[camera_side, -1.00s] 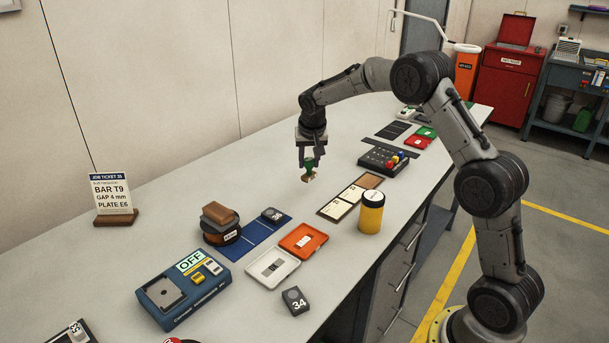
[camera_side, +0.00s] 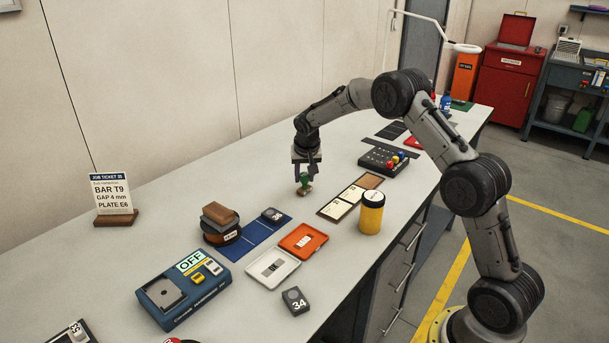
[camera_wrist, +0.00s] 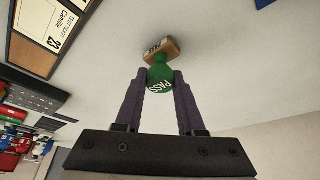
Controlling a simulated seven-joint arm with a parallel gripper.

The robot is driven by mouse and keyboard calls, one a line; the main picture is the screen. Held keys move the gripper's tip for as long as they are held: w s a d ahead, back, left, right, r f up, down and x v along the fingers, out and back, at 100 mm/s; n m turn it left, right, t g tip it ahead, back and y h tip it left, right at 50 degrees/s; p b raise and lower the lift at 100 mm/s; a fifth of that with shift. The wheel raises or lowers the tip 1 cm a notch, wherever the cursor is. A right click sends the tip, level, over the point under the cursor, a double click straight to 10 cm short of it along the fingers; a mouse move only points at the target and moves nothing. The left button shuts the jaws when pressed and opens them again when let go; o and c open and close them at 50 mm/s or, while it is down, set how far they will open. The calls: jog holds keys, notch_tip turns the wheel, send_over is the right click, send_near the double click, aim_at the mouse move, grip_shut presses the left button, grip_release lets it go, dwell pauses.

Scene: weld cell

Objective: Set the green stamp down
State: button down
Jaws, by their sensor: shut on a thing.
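The green stamp (camera_side: 304,184) has a green handle and a tan, wood-coloured base. It is in my gripper (camera_side: 305,175), over the bare grey bench left of the test-ticket tray. My gripper is shut on the green handle, with the base below the fingertips. In the wrist view the stamp (camera_wrist: 160,72) shows its green knob marked "PASS" between the two fingers of my gripper (camera_wrist: 160,82). The base is very near the bench top; I cannot tell whether it touches.
A ticket tray (camera_side: 330,210) and a yellow jar (camera_side: 371,215) stand to the right. A blue mat (camera_side: 253,240), an orange tray (camera_side: 318,239) and a white tray (camera_side: 289,271) lie nearer the camera. The bench left of the stamp is clear.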

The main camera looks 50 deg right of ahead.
jog(key=c, duration=0.5)
grip_release()
jog(key=s+a+r+n, duration=0.1)
jog(key=s+a+r, duration=0.35)
jog(key=r, duration=0.45)
jog(key=s+a+r+n, duration=0.1)
jog(key=s+a+r, duration=0.4)
jog(key=r, duration=0.4)
jog(key=s+a+r+n+t+y, duration=0.1)
jog(key=s+a+r, duration=0.1)
jog(key=s, duration=0.4)
jog(key=s+a+r+n+y, duration=0.1)
jog(key=s+a+n, duration=0.15)
jog(key=s, duration=0.45)
jog(key=s+a+f+n, duration=0.1)
jog(key=s+a, duration=0.1)
jog(key=s, duration=0.4)
jog(key=s+a+f+n, duration=0.1)
jog(key=s+a, duration=0.1)
jog(key=s, duration=0.3)
jog(key=s+a+f+n+t+y, duration=0.1)
jog(key=s+a+f, duration=0.1)
jog(key=s, duration=0.4)
jog(key=shift+s+f+n, duration=0.1)
jog(key=shift+s+n, duration=0.15)
jog(key=shift+s, duration=0.05)
